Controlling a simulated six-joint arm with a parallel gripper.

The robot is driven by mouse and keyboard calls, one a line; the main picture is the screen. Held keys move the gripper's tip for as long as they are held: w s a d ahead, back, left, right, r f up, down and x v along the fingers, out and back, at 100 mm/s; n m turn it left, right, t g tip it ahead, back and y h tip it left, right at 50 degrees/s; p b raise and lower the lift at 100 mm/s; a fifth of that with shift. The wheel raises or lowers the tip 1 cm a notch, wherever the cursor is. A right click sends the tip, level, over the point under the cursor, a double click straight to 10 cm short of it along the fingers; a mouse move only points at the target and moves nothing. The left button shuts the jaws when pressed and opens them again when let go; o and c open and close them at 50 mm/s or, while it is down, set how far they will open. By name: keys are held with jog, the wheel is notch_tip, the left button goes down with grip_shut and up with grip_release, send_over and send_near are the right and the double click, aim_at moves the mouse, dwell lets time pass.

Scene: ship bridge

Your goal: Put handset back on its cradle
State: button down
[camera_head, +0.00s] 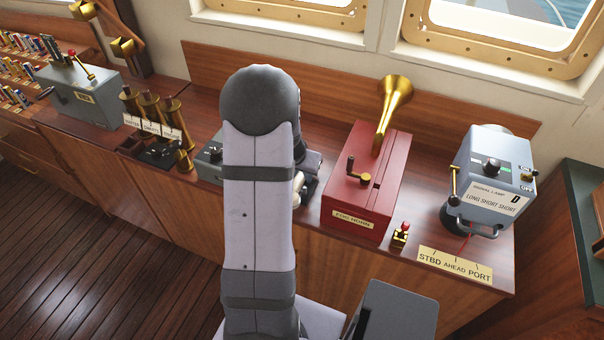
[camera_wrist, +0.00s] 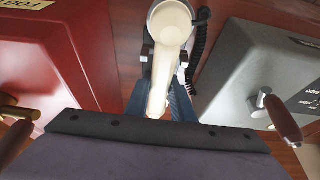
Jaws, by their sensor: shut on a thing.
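The cream handset (camera_wrist: 170,55) runs down the middle of the wrist view, its round cup end at the top. A black coiled cord (camera_wrist: 201,40) hangs beside it. My gripper (camera_wrist: 160,105) is shut on the handset's narrow grip, its bluish fingers partly hidden behind it. Small dark parts show beside the cup end; I cannot tell whether they are the cradle, or whether the handset touches it. In the head view my arm hides most of this spot; only a bit of cream (camera_head: 299,192) shows beside it.
The red fog horn box (camera_head: 365,185) with its brass horn stands right of my arm. A grey box (camera_head: 208,160) is close on the left; its brown-handled crank shows in the wrist view. The signal lamp (camera_head: 492,175) and a small red-topped switch (camera_head: 401,235) are further right.

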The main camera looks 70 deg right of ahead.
jog(key=c, duration=1.4)
grip_release()
jog(key=shift+c, duration=0.2)
jog(key=shift+b+v, duration=0.35)
jog(key=shift+v, duration=3.35)
